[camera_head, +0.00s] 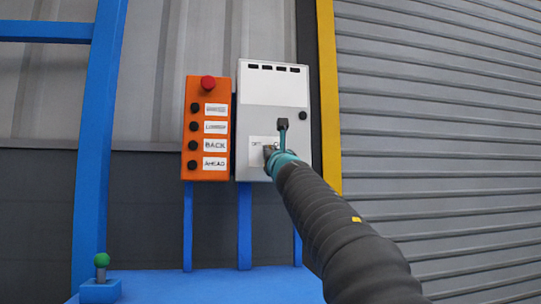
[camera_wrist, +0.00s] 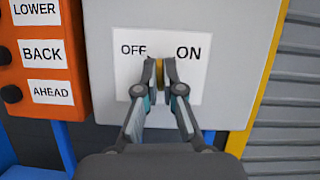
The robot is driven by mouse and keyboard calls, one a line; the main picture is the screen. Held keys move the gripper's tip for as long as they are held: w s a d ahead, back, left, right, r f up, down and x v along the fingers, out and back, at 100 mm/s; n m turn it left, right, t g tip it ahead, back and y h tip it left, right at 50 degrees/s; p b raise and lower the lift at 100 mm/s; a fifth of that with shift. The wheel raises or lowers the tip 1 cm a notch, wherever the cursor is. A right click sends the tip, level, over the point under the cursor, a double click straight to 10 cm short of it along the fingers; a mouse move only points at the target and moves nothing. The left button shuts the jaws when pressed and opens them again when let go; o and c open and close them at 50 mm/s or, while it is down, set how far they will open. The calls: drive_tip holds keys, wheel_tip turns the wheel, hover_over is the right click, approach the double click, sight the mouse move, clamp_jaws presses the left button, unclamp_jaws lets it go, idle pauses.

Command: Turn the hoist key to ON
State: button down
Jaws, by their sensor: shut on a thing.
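The hoist key (camera_wrist: 159,73) is a small brass-coloured piece on a white label plate marked OFF on the left and ON on the right. In the wrist view my gripper (camera_wrist: 160,68) is closed around the key, one finger on each side. The key looks about upright, between the two words. In the head view my gripper (camera_head: 270,153) reaches the lower part of the grey box (camera_head: 273,85). There my arm hides the ON side of the plate (camera_head: 257,158), and the key is hard to make out.
An orange button panel (camera_head: 208,128) with a red knob (camera_head: 208,83) and several black buttons stands just left of the grey box. A yellow post (camera_head: 328,95) and a ribbed shutter (camera_head: 430,120) are to the right. A blue frame (camera_head: 95,150) stands at the left.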

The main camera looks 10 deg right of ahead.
drive_tip(key=shift+m+h, duration=1)
drive_tip(key=shift+m, duration=0.8)
drive_tip(key=shift+a+r+m+g+h+p, duration=0.1)
drive_tip(key=shift+m+g+h, duration=0.45)
drive_tip(key=shift+m, duration=1.2)
drive_tip(key=shift+a+f+m+g+h+p, duration=0.15)
drive_tip(key=shift+m+h, duration=0.85)
drive_tip(key=shift+m, duration=0.7)
drive_tip(key=shift+d+r+m+g+h+p, duration=0.25)
drive_tip(key=shift+m+h, duration=0.5)
drive_tip(key=shift+m, duration=1)
drive_tip(key=shift+a+f, duration=0.1)
drive_tip(key=shift+a, duration=0.1)
drive_tip(key=c, duration=1.3)
unclamp_jaws()
drive_tip(key=v, duration=1.2)
drive_tip(key=shift+a, duration=0.1)
